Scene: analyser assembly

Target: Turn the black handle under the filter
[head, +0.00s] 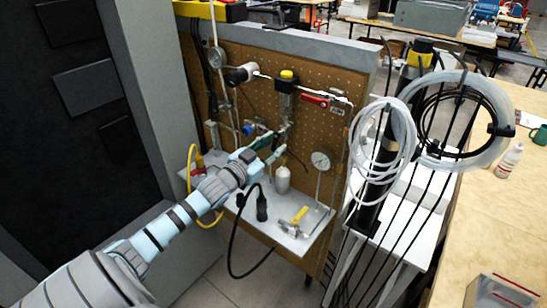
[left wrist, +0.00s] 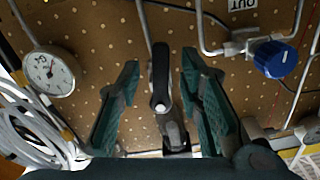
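The filter (head: 286,97), a dark cylinder with a yellow top, is mounted on the brown perforated panel (head: 260,95). In the left wrist view the black handle (left wrist: 161,80) points upward in the picture from a metal valve body (left wrist: 174,132). My left gripper (head: 266,149) is below the filter, in front of the panel. In the left wrist view its two teal fingers (left wrist: 160,64) are spread apart, one on each side of the handle, with visible gaps. In the head view the handle is mostly hidden or too small to make out clearly. My right gripper is not in view.
A blue knob (left wrist: 275,58) and a gauge (left wrist: 50,75) flank the handle. A red-handled valve (head: 316,100) is right of the filter. A white shelf (head: 300,240) below holds a yellow-handled valve (head: 299,215) and black plug (head: 262,208). Coiled tubes (head: 380,150) hang at right.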

